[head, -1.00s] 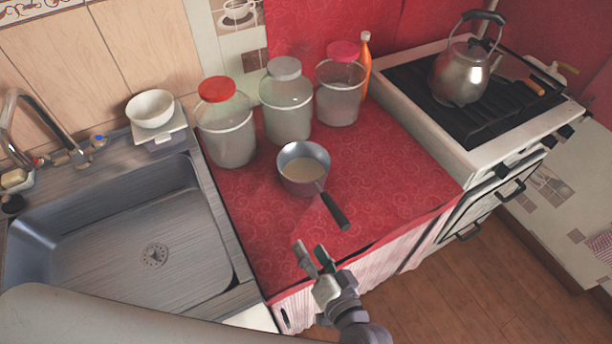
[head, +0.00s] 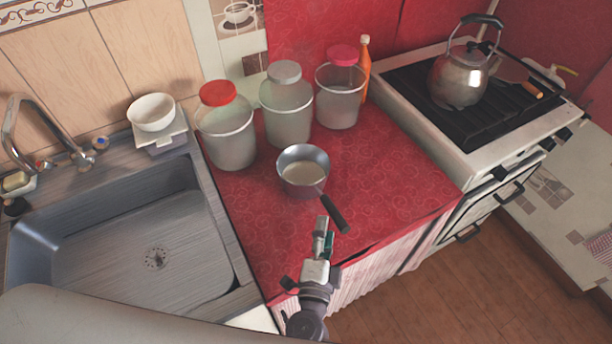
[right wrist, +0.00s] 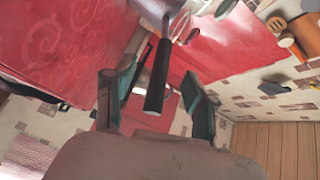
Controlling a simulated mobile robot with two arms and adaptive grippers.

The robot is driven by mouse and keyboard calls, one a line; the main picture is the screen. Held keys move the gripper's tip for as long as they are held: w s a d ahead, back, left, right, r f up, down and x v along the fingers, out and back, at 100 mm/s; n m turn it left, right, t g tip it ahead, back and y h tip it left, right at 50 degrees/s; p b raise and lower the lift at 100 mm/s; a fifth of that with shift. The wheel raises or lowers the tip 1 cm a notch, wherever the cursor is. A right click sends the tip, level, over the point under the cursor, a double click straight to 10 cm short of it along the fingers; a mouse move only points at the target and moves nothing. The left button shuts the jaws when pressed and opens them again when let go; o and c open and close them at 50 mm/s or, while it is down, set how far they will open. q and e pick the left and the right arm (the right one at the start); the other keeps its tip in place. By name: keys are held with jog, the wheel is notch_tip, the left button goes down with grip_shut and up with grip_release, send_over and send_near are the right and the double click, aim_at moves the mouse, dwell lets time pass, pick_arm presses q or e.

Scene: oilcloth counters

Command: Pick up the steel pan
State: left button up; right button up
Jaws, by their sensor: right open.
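The steel pan (head: 303,165) sits upright on the red oilcloth counter, with a pale content inside. Its dark handle (head: 334,213) points toward the counter's front edge. My right gripper (head: 323,238) is just in front of and a little left of the handle's end in the head view. In the right wrist view the gripper (right wrist: 155,103) is open, and the black handle (right wrist: 158,78) shows between its two fingers. I cannot tell whether a finger touches it. Part of the pan (right wrist: 160,8) shows at the top of that view. My left gripper is not in view.
Glass jars with red (head: 226,135), grey (head: 286,110) and pink (head: 340,95) lids stand behind the pan. An orange bottle (head: 364,70) is beside them. The sink (head: 130,235) is left. The stove (head: 440,130) with a kettle (head: 459,78) is right.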

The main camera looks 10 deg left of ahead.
aim_at(331, 203)
jog(key=shift+w, duration=0.8)
jog(key=w, duration=0.1)
jog(key=w+p, duration=0.1)
jog(key=w, duration=0.2)
jog(key=shift+w+d+r+p, duration=0.1)
jog(key=shift+d+r+p, duration=0.2)
jog(key=shift+p, duration=0.05)
jog(key=shift+w+f, duration=0.15)
jog(key=shift+w, duration=0.4)
grip_shut()
jog(key=shift+r, duration=0.2)
